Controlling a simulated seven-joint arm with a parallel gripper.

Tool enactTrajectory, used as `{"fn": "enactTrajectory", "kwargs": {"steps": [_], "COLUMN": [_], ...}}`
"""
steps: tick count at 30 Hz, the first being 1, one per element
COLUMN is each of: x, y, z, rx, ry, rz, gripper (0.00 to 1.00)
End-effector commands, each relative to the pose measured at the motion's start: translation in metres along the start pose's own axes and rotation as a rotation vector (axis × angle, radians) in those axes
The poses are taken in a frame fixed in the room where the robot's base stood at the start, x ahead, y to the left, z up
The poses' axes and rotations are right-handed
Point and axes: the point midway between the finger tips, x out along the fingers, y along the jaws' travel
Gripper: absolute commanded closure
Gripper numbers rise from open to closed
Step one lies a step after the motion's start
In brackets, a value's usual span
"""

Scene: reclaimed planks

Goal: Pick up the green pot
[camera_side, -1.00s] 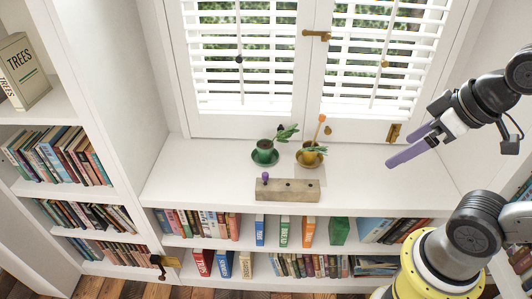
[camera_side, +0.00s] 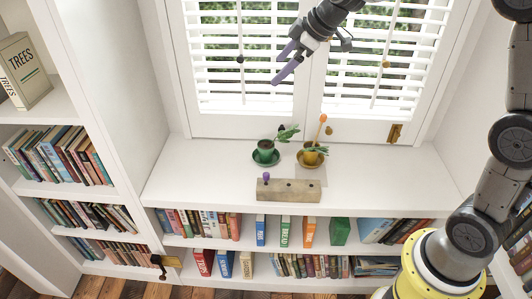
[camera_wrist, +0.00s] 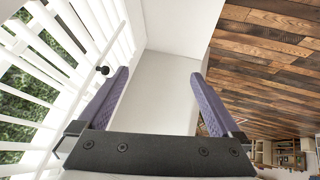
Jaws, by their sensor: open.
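The green pot (camera_side: 265,147) stands upright on a green saucer on the white window ledge, with a leafy plant leaning right out of it. My gripper (camera_side: 281,66) is open and empty, high in front of the shutters and well above the green pot. In the wrist view, my gripper's two purple fingers (camera_wrist: 155,90) are spread apart with nothing between them. The pots do not show in that view.
A wooden block (camera_side: 289,190) with holes and a purple peg sits in front of the pots. White shutters (camera_side: 245,55) rise behind the ledge. The left part of the ledge (camera_side: 195,180) is clear. Shelves of books lie below and at the left.

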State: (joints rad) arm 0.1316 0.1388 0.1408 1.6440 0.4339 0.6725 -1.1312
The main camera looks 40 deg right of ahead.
Motion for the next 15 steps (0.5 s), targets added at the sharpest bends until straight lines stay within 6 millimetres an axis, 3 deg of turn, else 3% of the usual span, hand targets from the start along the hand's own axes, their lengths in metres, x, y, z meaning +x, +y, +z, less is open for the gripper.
{"fn": "enactTrajectory", "kwargs": {"steps": [1,5,9,12,15], "x": [0.028,0.094,0.159,0.194,0.216], "y": [0.012,0.037,0.05,0.049,0.043], "z": [0.006,0.027,0.063,0.092,0.117], "rx": [0.005,0.028,0.089,0.13,0.157], "ry": [-0.016,-0.045,-0.09,-0.129,-0.164], "rz": [-0.016,-0.05,-0.096,-0.13,-0.161], "gripper": [0.0,0.0,0.0,0.0,0.0]}}
